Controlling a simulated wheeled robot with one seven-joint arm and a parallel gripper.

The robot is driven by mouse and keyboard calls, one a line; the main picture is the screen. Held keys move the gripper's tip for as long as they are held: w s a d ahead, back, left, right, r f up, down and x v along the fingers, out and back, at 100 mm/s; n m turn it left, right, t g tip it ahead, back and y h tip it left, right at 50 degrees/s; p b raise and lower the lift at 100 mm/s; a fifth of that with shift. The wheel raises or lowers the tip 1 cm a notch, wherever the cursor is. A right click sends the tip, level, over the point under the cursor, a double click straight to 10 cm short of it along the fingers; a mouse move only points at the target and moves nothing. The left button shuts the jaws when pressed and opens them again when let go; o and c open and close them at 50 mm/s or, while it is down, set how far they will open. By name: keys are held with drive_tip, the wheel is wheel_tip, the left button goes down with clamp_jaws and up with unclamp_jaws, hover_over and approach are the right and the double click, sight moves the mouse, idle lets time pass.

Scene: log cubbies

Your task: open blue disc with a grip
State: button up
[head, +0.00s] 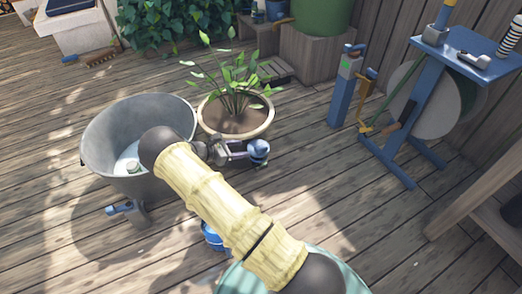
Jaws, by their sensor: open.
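A small rounded blue piece (258,148) shows at the far end of my gripper (240,151), in front of the potted plant. It may be the blue disc, but its grip cannot be made out. My gripper is open, small and dark in the view. I cannot tell whether it touches the blue piece. My pale, bamboo-like arm crosses the middle of the view and hides part of the floor behind it.
A metal tub (105,165) stands at left, with a blue-handled piece (122,208) before it. A potted plant (236,120) is behind my gripper. A blue bucket (212,238) is partly hidden by my arm. A blue stand (405,130) with a grindstone is at right.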

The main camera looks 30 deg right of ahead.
sight(259, 147)
drive_tip(key=b+x, duration=0.4)
drive_tip(key=x, duration=0.5)
drive_tip(key=shift+f, duration=0.1)
drive_tip(key=shift+d+f+b, duration=0.15)
drive_tip(key=shift+d+b, duration=0.15)
drive_tip(key=shift+d, duration=0.35)
drive_tip(key=shift+w+a, duration=0.1)
clamp_jaws()
